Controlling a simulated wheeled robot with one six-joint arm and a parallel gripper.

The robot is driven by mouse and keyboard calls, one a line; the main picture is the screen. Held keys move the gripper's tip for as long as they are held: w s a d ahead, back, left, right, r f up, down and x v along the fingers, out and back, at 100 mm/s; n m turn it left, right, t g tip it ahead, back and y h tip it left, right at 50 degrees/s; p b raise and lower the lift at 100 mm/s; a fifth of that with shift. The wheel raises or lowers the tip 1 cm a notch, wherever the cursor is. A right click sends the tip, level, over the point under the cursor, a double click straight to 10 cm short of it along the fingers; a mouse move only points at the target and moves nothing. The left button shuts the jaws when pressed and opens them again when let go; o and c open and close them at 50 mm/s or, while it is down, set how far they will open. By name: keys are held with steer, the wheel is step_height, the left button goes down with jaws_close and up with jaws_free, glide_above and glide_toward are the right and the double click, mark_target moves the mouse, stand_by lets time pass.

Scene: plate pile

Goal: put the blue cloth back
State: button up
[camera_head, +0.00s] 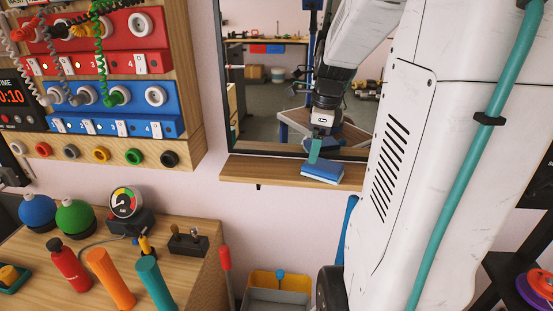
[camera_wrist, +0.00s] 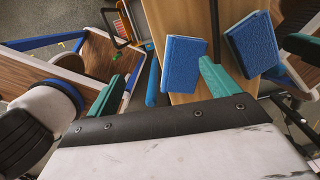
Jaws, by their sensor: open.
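The blue cloth (camera_head: 322,171) looks like a thick folded pad with a paler edge. It lies on the wooden shelf (camera_head: 265,172) below the mirror, near the shelf's right end. My gripper (camera_head: 316,150) is over the shelf by the cloth, pointing down. In the wrist view, the cloth (camera_wrist: 182,65) shows between the two teal fingers of my gripper (camera_wrist: 160,70), close to the right finger. The fingers are wide apart and not closed on it. Whether the right finger touches the cloth cannot be told.
The mirror (camera_head: 260,100) stands behind the shelf; a second blue pad in the wrist view (camera_wrist: 252,42) looks like the cloth's reflection. A grey bin (camera_head: 275,300) stands below the shelf. The shelf's left part is clear.

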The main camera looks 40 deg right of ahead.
mark_target(323, 164)
steer(key=d+m, duration=0.1)
steer(key=d+f+m, duration=0.1)
steer(key=d, duration=0.1)
steer(key=d+f+m, duration=0.1)
steer(key=d, duration=0.1)
steer(key=shift+s+m, duration=0.25)
steer(key=shift+m, duration=0.15)
steer(key=f, duration=0.7)
steer(key=shift+w+f, duration=0.25)
steer(key=shift+w, duration=0.05)
steer(key=c, duration=1.2)
steer(key=shift+o, duration=0.2)
steer(key=shift+r, duration=0.15)
